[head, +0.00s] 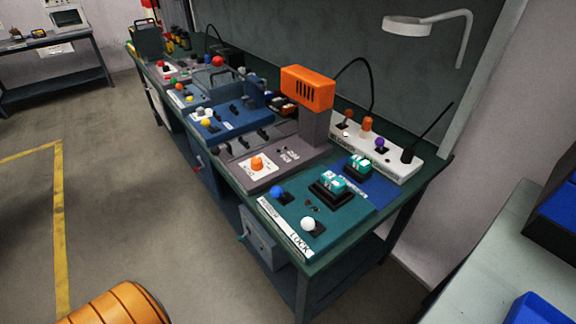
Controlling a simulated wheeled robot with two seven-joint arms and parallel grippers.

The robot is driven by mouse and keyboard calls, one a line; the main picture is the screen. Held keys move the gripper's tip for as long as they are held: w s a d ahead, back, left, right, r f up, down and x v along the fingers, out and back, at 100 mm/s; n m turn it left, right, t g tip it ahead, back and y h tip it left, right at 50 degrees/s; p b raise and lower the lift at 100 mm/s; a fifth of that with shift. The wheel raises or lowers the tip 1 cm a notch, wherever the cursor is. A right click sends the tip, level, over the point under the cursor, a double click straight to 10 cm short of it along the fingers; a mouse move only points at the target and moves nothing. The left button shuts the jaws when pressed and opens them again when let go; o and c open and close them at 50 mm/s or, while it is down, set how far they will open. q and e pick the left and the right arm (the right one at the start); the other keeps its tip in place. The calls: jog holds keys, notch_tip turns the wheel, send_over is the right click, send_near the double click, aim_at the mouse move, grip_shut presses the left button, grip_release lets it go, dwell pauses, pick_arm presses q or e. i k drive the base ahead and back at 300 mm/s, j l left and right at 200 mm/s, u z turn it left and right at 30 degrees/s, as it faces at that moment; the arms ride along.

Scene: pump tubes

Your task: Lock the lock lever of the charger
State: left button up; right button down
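The charger is a teal unit (342,213) at the near end of the green workbench. Black holders on and behind it carry two teal-and-white blocks, the nearer one (331,180) and the farther one (359,165). A white-knobbed lever (308,223) stands at the front edge beside the word LOCK on a white label strip (299,242). A blue-knobbed lever (278,191) stands to its left by another label part, too small to read. I cannot tell either lever's position. Neither of my grippers is in view.
A grey unit with an orange-topped post (307,87) stands left of the charger. A white box with several knobs (385,152) lies behind it. A lamp (430,24) hangs above. An orange ribbed object (115,304) is at bottom left. The floor before the bench is clear.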

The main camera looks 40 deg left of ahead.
aim_at(308, 224)
jog(key=u, duration=0.9)
